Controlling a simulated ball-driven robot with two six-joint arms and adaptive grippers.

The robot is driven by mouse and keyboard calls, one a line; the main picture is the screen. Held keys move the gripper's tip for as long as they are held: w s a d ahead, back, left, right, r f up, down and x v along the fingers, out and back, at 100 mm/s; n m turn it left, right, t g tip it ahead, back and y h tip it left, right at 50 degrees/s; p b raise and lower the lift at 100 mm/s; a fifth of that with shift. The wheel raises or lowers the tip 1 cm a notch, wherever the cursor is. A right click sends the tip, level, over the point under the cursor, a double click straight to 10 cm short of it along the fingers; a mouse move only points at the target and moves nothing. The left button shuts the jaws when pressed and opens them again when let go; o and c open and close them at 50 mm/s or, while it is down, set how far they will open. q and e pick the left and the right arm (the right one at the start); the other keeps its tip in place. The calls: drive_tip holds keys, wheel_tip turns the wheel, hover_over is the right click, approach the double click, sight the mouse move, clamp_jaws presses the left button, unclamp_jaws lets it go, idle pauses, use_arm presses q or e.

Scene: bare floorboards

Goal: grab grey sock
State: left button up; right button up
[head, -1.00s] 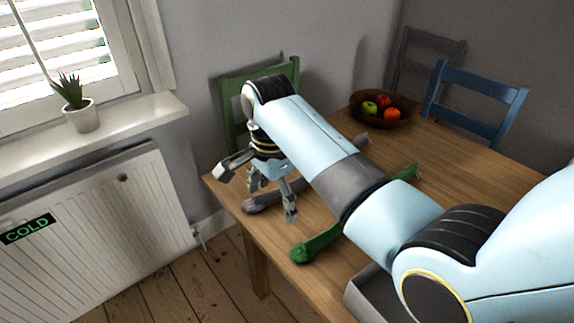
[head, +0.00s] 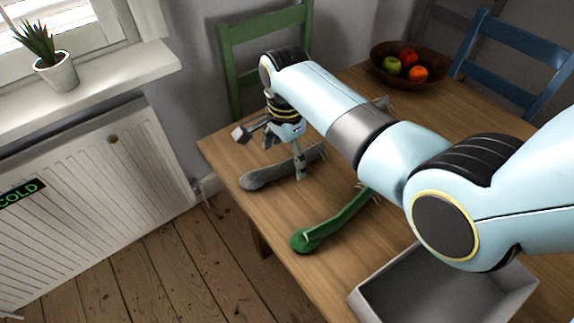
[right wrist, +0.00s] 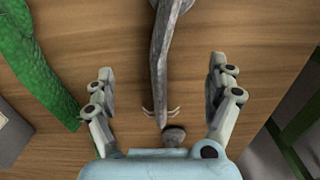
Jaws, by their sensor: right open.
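The grey sock (head: 268,180) lies long and narrow on the wooden table near its left edge, partly hidden behind my right gripper. In the right wrist view the grey sock (right wrist: 160,62) runs down the middle, between the two fingers. My right gripper (head: 284,160) is over the sock in the head view, pointing down. It is open, with a finger on either side of the sock and apart from it in the right wrist view (right wrist: 160,72). My left gripper is not in view.
A green sock (head: 335,222) lies nearer, right of the grey one. A grey tray (head: 365,302) stands at the table's front. A brown bowl (head: 380,72) of fruit is at the back. A green chair (head: 235,70) and a blue chair (head: 510,62) stand by the table (head: 300,270).

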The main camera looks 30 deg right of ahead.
sight(286, 166)
drive_tip(key=shift+f, duration=1.5)
drive_tip(key=shift+s, duration=0.1)
drive_tip(key=c, duration=1.1)
drive_tip(key=shift+r, duration=0.1)
